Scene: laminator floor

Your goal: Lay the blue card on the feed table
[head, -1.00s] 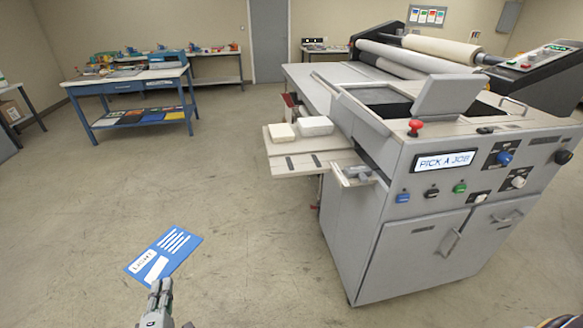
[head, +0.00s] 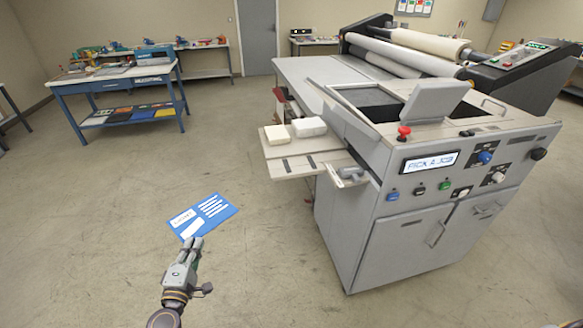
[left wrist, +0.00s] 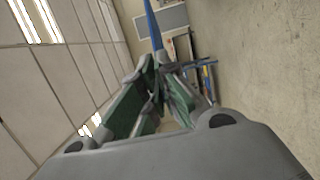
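The blue card (head: 205,212), with white printed panels and lines, is held out at the tip of my left gripper (head: 193,245), above the open floor. In the left wrist view the card (left wrist: 152,25) shows nearly edge-on as a thin blue strip between the green-padded fingers (left wrist: 155,85), which are closed on it. A long flat grey surface in front of the laminator's rollers looks like the feed table (head: 305,75); it is bare where visible. It lies beyond and to the right of the card, well apart from it. My right gripper is not in view.
The grey laminator cabinet (head: 400,245) stands at the right with a "PICK A JOB" display (head: 430,162). A low side shelf (head: 290,165) juts left from it, bearing two pale blocks. A blue workbench (head: 120,80) stands at the back left. The floor between is clear.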

